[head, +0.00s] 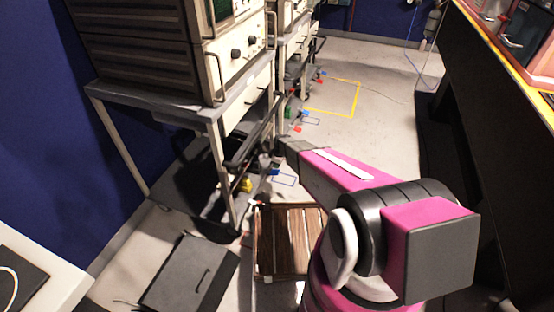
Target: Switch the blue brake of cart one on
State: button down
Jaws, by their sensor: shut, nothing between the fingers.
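Cart one seems to be the nearest cart (160,100), at the left, with a grey top and pale legs. A small blue brake (274,171) shows low at its right side, near the floor. A yellow part (245,185) sits to its left. My pink and grey arm reaches from the lower right to the cart's right side. My gripper (267,160) seems to be the small dark shape at the arm's end, shut and empty, just above and left of the blue brake. Whether it touches the brake cannot be told. The brake's on or off position is too small to read.
A wooden crate (285,208) and a dark grey case (190,274) lie on the floor in front of the cart. More carts (294,60) stand behind it. A dark bench (490,110) runs along the right. Open floor (375,125) lies between.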

aim_at(278, 171)
jog(key=shift+s+d+f, duration=0.1)
jog(key=shift+d+f, duration=0.1)
jog(key=shift+f, duration=0.45)
jog(key=shift+s+d+f, duration=0.1)
jog(key=shift+d+f, duration=0.1)
jog(key=shift+f, duration=0.4)
jog(key=shift+s+d+f+t+y, duration=0.1)
jog(key=shift+d+f+t+y, duration=0.3)
jog(key=shift+y, duration=1)
jog(key=shift+s+d+f, duration=0.1)
jog(key=shift+d+f, duration=0.1)
jog(key=shift+f, duration=0.6)
jog(key=shift+s+d+f, duration=0.1)
jog(key=shift+d+f, duration=0.05)
jog(key=shift+f, duration=0.6)
jog(key=shift+s+d+f, duration=0.1)
jog(key=shift+d+f, duration=0.1)
jog(key=shift+f, duration=0.7)
